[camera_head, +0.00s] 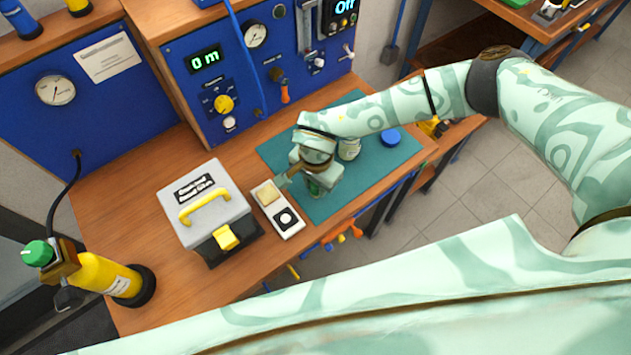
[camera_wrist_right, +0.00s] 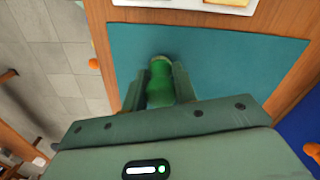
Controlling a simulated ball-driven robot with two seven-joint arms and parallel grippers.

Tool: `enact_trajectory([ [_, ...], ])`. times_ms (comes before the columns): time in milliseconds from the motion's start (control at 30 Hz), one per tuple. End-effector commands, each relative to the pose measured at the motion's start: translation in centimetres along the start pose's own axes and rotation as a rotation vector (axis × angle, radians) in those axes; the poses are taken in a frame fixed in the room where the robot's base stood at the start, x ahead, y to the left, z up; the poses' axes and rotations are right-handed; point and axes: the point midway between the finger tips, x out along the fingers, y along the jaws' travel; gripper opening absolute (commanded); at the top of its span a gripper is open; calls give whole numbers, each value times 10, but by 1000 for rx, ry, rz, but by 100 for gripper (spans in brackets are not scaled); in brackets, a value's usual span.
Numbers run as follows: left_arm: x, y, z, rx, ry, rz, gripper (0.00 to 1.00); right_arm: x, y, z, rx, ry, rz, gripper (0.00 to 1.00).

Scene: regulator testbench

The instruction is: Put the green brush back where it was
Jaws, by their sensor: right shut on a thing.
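My right gripper (camera_head: 312,182) is over the teal mat (camera_head: 328,207) on the wooden bench. It is shut on the green brush (camera_wrist_right: 160,80), which shows between the two fingers in the right wrist view. In the head view only a small green part of the brush (camera_head: 314,188) shows below the gripper, and the hand hides the rest. I cannot tell whether the brush touches the mat. My left gripper is not in view.
A white tray (camera_head: 297,229) with a yellowish sponge (camera_head: 268,194) lies left of the gripper. A small jar (camera_head: 349,148) and a blue round thing (camera_head: 390,137) stand on the mat. A grey box (camera_head: 208,207) and a yellow cylinder (camera_head: 103,275) stand farther left.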

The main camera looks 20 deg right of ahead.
Motion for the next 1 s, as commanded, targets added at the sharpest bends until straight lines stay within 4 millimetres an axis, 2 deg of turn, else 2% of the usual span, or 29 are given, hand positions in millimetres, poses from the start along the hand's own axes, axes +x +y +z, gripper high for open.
enact_trajectory([
  [67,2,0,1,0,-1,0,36,3,0,0,0,0,1,1],
  [100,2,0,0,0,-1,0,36,3,0,0,0,0,1,36],
  [167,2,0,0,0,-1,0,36,2,0,0,0,0,0,50],
  [433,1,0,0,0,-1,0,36,1,0,0,0,0,0,50],
  [533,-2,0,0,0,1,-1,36,-6,-1,0,0,1,-2,50],
  [667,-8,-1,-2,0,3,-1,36,-31,-1,0,-1,1,-3,50],
  [900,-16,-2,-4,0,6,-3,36,-88,-1,0,-1,1,-4,50],
  [1000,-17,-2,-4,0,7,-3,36,-105,0,0,-1,1,-2,50],
])
